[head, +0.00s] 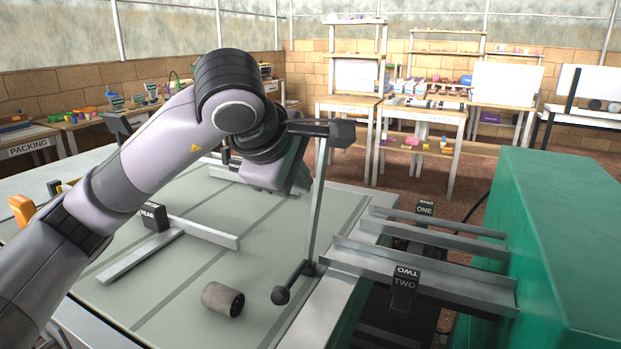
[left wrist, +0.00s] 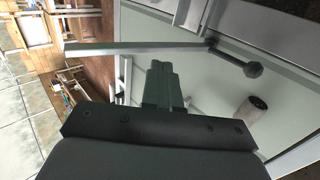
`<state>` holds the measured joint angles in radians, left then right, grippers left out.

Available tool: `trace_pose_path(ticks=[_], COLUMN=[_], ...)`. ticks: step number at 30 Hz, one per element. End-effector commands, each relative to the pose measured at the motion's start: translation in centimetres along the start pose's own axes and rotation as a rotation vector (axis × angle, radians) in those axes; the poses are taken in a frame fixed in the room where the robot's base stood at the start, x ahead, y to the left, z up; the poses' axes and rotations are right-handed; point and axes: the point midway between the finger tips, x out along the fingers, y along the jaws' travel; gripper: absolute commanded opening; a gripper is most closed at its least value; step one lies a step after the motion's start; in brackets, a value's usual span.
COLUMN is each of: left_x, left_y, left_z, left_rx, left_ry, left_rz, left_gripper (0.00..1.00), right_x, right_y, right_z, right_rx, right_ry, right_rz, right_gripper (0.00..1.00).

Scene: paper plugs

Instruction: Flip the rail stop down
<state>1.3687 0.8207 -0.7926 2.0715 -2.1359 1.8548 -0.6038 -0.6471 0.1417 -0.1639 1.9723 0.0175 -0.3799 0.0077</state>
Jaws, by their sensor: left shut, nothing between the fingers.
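The rail stop (head: 315,205) is a pale flat bar standing nearly upright at the table's right edge, by the rails. A short dark arm with a round knob (head: 281,295) juts from its foot. In the left wrist view the bar (left wrist: 135,47) runs across the top, with the knob (left wrist: 253,70) at right. My left gripper (head: 342,133) is at the bar's upper end in the head view, its fingers together and empty. In the left wrist view the shut fingertips (left wrist: 159,66) are close to the bar; I cannot tell whether they touch. My right gripper is not in view.
Rails marked ONE (head: 425,208) and TWO (head: 404,283) lead right to a green box (head: 560,230). A grey-brown paper plug (head: 222,299) lies on the table left of the knob. A pale angled guide (head: 140,257) lies farther left. Open table lies around the plug.

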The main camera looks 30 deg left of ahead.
Motion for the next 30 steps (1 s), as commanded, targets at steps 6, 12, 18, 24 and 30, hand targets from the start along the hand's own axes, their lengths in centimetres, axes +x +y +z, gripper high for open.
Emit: trace_pose_path(ticks=[6, 12, 18, 24, 30], left_x=[2.9, 3.8, 3.9, 3.9, 4.3], left_y=[1.4, 1.8, 1.8, 1.9, 2.6], left_z=[0.1, 0.0, 0.0, 0.0, 0.1], left_rx=[-0.001, 0.0, 0.001, 0.0, 0.001], left_ry=[-0.001, 0.0, -0.001, -0.001, -0.001], left_rz=[-0.002, 0.0, 0.0, -0.002, -0.033], left_gripper=[0.0, 0.0, 0.0, 0.0, 0.0], right_x=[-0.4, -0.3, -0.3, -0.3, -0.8], right_y=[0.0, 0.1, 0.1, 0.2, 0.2], right_z=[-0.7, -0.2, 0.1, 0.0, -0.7], right_rx=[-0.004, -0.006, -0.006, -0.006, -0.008], right_ry=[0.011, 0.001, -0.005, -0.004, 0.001], right_rz=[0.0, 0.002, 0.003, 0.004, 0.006], right_gripper=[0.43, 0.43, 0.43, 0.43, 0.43])
